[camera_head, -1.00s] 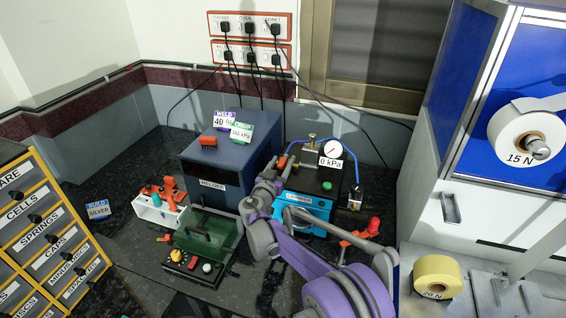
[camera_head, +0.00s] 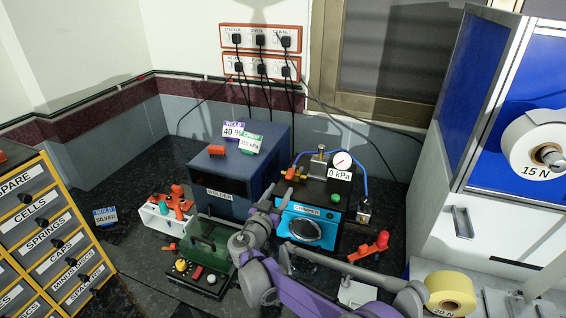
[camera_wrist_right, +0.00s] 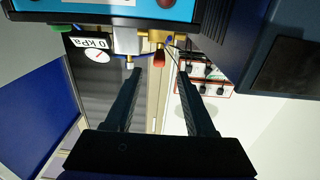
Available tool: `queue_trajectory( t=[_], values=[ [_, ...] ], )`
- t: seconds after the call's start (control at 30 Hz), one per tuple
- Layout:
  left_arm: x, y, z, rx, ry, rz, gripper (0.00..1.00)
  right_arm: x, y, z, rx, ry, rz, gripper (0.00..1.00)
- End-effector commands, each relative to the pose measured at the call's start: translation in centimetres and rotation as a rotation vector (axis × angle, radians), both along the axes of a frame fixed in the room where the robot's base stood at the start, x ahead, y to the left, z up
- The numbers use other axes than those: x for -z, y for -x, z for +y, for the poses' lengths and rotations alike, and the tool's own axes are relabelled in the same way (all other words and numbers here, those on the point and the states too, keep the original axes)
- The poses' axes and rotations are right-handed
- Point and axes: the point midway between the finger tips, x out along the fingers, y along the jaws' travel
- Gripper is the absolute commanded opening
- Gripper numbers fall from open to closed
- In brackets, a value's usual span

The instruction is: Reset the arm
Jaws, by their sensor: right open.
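My right arm (camera_head: 250,240), purple and grey, reaches in from the lower right in the head view and bends up in front of the welder and crimper. My right gripper (camera_wrist_right: 160,78) is open in the wrist view, with two dark fingers well apart and nothing between them. Its tips in the head view are hard to make out against the dark machines. The crimper (camera_head: 312,212) has a blue front and a gauge reading 0 kPa (camera_head: 341,165). The gauge also shows upside down beyond the fingers in the wrist view (camera_wrist_right: 97,55). My left gripper is not in view.
The dark blue welder (camera_head: 228,180) stands left of the crimper. A green tray (camera_head: 212,238) and a white rack (camera_head: 160,220) stand in front of it. Labelled drawers (camera_head: 40,225) are at left. A yellow roll (camera_head: 450,290) and white cabinet (camera_head: 475,225) are at right.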

Motion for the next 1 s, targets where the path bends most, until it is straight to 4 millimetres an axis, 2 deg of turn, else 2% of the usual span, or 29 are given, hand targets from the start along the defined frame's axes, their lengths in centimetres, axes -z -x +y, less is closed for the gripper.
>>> queue_trajectory(
  t=[0.07,0.17,0.27,0.37,0.4,0.5,0.6,0.7,0.83,0.9,1.0],
  values=[
    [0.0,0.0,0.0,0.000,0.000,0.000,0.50,-0.1,0.1,-0.3,0.004,0.001,0.007,0.55],
    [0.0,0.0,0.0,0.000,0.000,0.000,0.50,-0.3,0.6,-2.4,0.031,0.008,0.052,0.55],
    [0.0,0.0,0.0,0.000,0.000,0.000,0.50,-0.5,2.3,-6.6,0.081,0.017,0.157,0.55],
    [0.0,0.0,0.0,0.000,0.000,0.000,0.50,-0.3,5.4,-11.9,0.130,0.025,0.309,0.55],
    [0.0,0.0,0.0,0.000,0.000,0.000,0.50,-0.1,7.0,-13.8,0.143,0.023,0.374,0.55],
    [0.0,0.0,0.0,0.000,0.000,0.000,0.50,0.8,11.4,-17.8,0.153,0.017,0.530,0.55],
    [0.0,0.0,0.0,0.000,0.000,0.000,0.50,2.0,16.3,-20.8,0.136,-0.001,0.677,0.55],
    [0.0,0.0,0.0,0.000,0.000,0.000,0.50,3.5,21.5,-22.8,0.093,-0.029,0.809,0.55],
    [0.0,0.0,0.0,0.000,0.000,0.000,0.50,5.7,28.2,-23.8,-0.001,-0.075,0.948,0.55],
    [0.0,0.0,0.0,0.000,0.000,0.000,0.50,7.0,31.5,-23.7,-0.064,-0.103,1.001,0.55],
    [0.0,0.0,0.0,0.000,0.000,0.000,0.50,8.5,35.3,-23.1,-0.153,-0.137,1.049,0.55]
  ],
)
